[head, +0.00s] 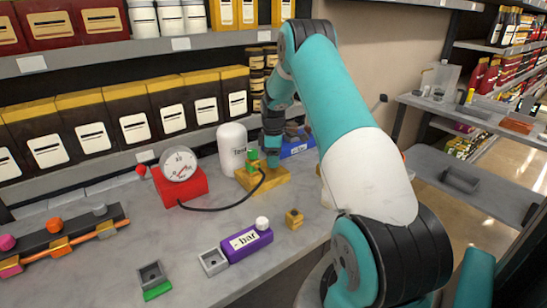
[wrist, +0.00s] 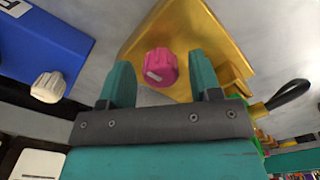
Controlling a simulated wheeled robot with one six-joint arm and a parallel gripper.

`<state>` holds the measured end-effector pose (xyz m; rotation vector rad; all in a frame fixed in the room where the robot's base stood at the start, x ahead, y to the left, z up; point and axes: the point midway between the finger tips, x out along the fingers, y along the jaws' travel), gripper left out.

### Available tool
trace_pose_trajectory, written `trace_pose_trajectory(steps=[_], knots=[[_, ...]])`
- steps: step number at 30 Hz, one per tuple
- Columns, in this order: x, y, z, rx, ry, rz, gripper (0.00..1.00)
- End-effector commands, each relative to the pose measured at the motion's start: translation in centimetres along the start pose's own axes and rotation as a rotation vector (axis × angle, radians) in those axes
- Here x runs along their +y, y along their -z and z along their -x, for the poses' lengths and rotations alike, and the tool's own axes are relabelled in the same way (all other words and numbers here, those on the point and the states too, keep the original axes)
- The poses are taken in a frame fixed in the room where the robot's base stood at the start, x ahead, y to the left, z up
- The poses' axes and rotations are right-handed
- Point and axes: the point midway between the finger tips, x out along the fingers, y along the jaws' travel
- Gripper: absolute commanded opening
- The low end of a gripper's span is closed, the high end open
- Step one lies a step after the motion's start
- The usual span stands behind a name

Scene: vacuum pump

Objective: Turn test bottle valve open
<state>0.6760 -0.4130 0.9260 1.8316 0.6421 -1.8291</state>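The white test bottle (head: 238,147), lettered "Test", stands on the shelf-side worktop beside a yellow valve block (head: 264,180). In the wrist view the yellow block (wrist: 188,38) carries a pink knob (wrist: 161,67) with a pale mark on its face. My gripper (wrist: 160,72) is open, with one finger on each side of the knob and visible gaps to both. I cannot tell how deep the knob sits between the fingers. In the head view my gripper (head: 273,158) is over the yellow block and hides the knob.
A black hose (head: 215,208) runs from the yellow block's green fitting to the gauge (head: 179,165) on a red base. A blue block (wrist: 40,45) with a white knob (wrist: 48,87) stands close by. A purple "-bar" block (head: 246,244) lies at the front.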

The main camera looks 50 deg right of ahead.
Motion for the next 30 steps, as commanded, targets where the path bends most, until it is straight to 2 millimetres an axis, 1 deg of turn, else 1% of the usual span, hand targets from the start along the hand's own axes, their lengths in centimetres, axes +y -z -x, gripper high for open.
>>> trace_pose_trajectory(steps=[5,8,11,21,24,27,30], knots=[[0.0,0.0,0.2,0.000,0.000,0.000,0.58],[0.0,0.0,1.0,0.001,-0.002,0.000,0.58],[0.1,0.0,2.8,0.001,-0.004,0.000,0.58],[0.1,0.0,11.4,0.001,-0.004,0.000,0.58],[0.1,0.0,13.7,0.001,-0.004,0.000,0.58],[0.1,0.0,15.4,0.001,-0.003,0.000,0.58],[0.0,0.0,16.5,0.000,-0.001,0.000,0.58]])
